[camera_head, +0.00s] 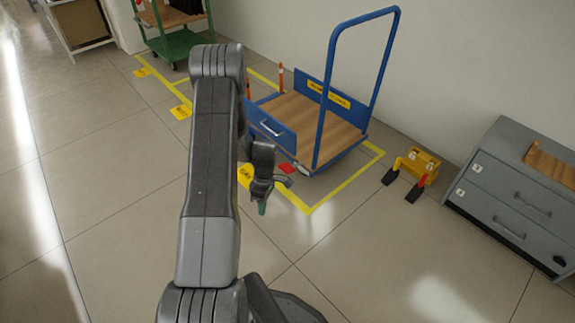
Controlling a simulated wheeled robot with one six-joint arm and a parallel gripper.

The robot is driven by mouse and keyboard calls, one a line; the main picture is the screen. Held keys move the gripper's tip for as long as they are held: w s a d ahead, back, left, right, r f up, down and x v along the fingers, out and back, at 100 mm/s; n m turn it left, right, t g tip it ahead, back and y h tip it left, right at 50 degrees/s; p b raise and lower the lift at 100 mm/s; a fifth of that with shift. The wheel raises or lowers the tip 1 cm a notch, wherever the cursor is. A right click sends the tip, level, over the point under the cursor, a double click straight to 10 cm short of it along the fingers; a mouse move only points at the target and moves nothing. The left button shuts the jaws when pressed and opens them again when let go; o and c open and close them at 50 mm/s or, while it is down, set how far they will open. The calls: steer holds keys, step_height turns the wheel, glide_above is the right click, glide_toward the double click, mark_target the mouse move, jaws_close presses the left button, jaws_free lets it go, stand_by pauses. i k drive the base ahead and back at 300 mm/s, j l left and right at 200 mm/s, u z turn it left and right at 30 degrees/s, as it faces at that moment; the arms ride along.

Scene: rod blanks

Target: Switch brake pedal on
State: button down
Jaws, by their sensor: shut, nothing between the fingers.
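A blue cart (322,118) with a wooden deck and a tall blue handle stands inside a yellow floor outline. A small red pedal (286,168) shows low at the cart's near edge, beside a caster. I take it for the brake pedal; whether it is up or down is too small to tell. My gripper (262,208) is shut and empty, pointing down. In the picture it is just left of and below the red pedal, apart from it. My arm hides part of the floor left of the cart.
Yellow tape (345,182) outlines the cart's bay. A yellow box with black-footed legs (417,165) stands right of it, and a grey drawer cabinet (510,195) at the far right. A green cart (176,42) is at the back. Floor in front is clear.

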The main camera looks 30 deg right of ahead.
mark_target(288, 169)
steer(key=i+l+z, duration=0.1)
steer(key=i+z, duration=0.25)
steer(key=i, duration=0.15)
steer(key=i+z, duration=0.35)
steer(key=i, duration=0.15)
steer(key=i+j+z, duration=0.2)
steer(key=i+z, duration=0.15)
steer(key=i, duration=0.15)
